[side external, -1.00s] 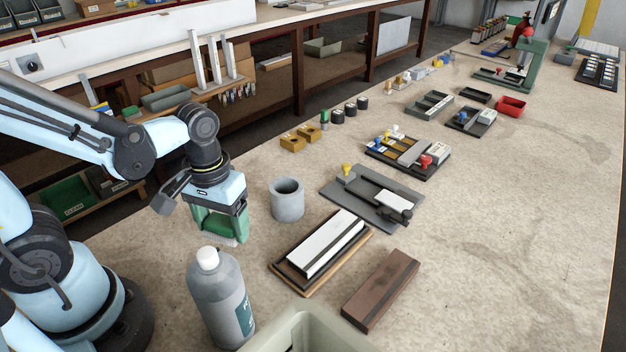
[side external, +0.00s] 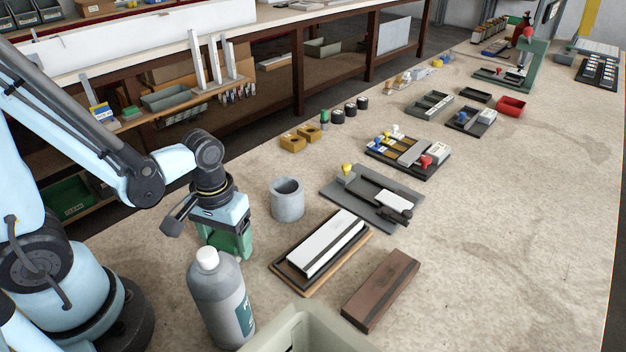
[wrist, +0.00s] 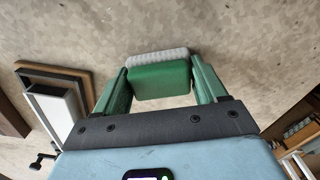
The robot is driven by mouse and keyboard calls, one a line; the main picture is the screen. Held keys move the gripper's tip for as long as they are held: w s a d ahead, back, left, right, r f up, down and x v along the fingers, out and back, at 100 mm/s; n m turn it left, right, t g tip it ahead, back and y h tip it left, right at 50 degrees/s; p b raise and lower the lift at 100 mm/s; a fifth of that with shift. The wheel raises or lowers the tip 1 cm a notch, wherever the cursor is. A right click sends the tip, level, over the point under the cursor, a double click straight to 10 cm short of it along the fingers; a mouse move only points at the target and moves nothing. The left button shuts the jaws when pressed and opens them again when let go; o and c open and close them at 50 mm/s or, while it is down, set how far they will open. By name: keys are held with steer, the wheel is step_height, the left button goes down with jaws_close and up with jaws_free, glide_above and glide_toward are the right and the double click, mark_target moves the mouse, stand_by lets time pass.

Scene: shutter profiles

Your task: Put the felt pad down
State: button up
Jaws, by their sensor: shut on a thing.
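The felt pad is a green block with a pale grey felt edge. In the wrist view the felt pad (wrist: 161,80) sits between the two green fingers of my gripper (wrist: 159,72), which is shut on it. In the side view my gripper (side external: 228,240) points down low over the bench, left of the grey cup and behind the bottle. The bottle's top is close to the fingers in the picture, and the pad's lower part is hard to make out there. I cannot tell whether the pad touches the bench.
A grey bottle (side external: 221,305) stands in front of my gripper, and a grey cup (side external: 287,202) to its right. A whetstone on a wooden base (side external: 322,245) and a brown block (side external: 381,289) lie further right. A pale bin (side external: 300,335) is at the front.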

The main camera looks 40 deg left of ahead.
mark_target(225, 238)
steer(key=shift+f, duration=0.1)
steer(key=o, duration=1.1)
steer(key=shift+r, duration=6.05)
steer(key=w+m+t, duration=0.1)
steer(key=t, duration=0.1)
steer(key=w+r+m+t, duration=0.1)
steer(key=w+m+t, duration=0.1)
steer(key=w+a+m+t, duration=0.1)
steer(key=w+t, duration=0.1)
steer(key=t, duration=0.1)
steer(key=shift+r+m, duration=0.3)
steer(key=shift+r, duration=0.05)
